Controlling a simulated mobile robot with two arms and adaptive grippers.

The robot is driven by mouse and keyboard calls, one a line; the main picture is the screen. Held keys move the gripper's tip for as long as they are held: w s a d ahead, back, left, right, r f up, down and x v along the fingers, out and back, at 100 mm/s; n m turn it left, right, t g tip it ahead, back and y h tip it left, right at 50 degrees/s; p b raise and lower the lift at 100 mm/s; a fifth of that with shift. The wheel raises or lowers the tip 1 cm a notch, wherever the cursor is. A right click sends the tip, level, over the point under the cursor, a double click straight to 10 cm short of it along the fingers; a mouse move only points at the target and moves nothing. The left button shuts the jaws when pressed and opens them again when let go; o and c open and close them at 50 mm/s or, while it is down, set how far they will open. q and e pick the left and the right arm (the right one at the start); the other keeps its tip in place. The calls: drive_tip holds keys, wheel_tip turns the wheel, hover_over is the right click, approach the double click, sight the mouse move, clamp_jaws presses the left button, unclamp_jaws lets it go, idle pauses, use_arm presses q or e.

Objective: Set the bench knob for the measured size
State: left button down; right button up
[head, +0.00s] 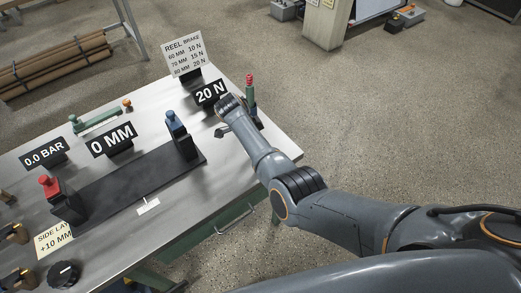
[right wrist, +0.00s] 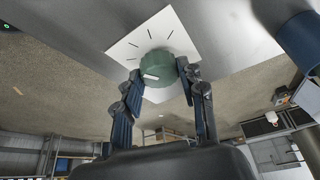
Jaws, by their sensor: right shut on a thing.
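In the right wrist view a round green knob (right wrist: 157,67) with a white pointer mark sits on a square white dial plate (right wrist: 125,47) with several black ticks. My right gripper (right wrist: 160,75) is shut on the knob, one finger on each side. In the head view my right arm reaches over the bench's far right corner and hides the knob. Beside it a black sign (head: 209,92) reads "20 N". A white card (head: 184,53) reads "REEL BRAKE", 60 MM 10 N, 70 MM 15 N, 80 MM 20 N. Another sign (head: 112,140) reads "0 MM". My left gripper is not in view.
A black bed (head: 128,186) lies between a blue-topped block (head: 178,138) and a red-topped block (head: 62,200). A "0.0 BAR" sign (head: 44,153) and a black knob (head: 64,274) are at left.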

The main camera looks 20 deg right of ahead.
drive_tip(key=shift+w+m+g+b, duration=0.1)
drive_tip(key=shift+m+g+b, duration=0.2)
drive_tip(key=shift+m+b, duration=0.3)
drive_tip(key=shift+d, duration=0.1)
drive_tip(key=o, duration=1.1)
drive_tip(key=shift+o, duration=0.2)
wheel_tip(320, 180, up, 10)
